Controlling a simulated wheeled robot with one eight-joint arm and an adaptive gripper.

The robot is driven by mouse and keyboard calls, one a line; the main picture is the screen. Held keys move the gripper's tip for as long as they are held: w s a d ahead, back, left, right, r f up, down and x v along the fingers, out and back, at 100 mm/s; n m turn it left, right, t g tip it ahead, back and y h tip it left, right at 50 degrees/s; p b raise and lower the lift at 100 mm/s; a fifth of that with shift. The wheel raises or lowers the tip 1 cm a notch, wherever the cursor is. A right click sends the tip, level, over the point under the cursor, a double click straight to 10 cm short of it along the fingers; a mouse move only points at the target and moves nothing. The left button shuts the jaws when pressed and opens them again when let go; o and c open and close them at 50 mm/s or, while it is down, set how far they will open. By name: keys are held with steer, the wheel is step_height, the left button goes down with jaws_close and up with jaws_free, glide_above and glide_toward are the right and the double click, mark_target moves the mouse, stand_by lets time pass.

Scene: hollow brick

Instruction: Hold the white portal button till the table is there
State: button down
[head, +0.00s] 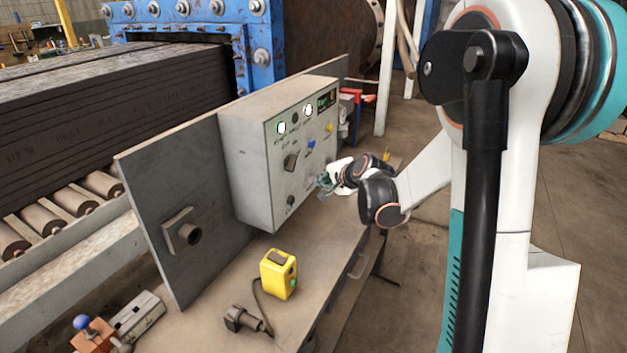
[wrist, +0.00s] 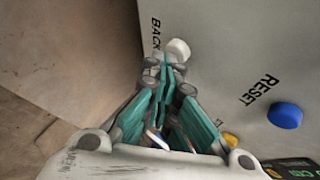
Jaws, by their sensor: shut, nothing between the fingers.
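The white button (wrist: 178,48) sticks out of the grey panel beside the word BACK in the wrist view. My gripper (wrist: 168,64) is shut and empty, its fingertips at the lower-left side of the white button. I cannot tell whether they touch or press it. In the head view my gripper (head: 325,184) is at the lower right of the control box (head: 245,165) face, and the white button cannot be made out there. The blue portal frame (head: 240,50) stands at the back over a stack of dark slabs (head: 90,110). I cannot tell which part is the table.
A blue RESET button (wrist: 286,115) and a yellow button (wrist: 230,139) are on the same panel. A yellow hand control (head: 279,273) and a dark connector (head: 245,320) lie on the bench. Rollers (head: 65,208) run under the slabs. Floor at the right is clear.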

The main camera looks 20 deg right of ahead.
steer(key=shift+s+d, duration=0.4)
steer(key=shift+s, duration=0.15)
steer(key=s+d, duration=0.1)
steer(key=s, duration=0.1)
steer(key=s+d, duration=0.2)
stand_by(0.5)
stand_by(0.3)
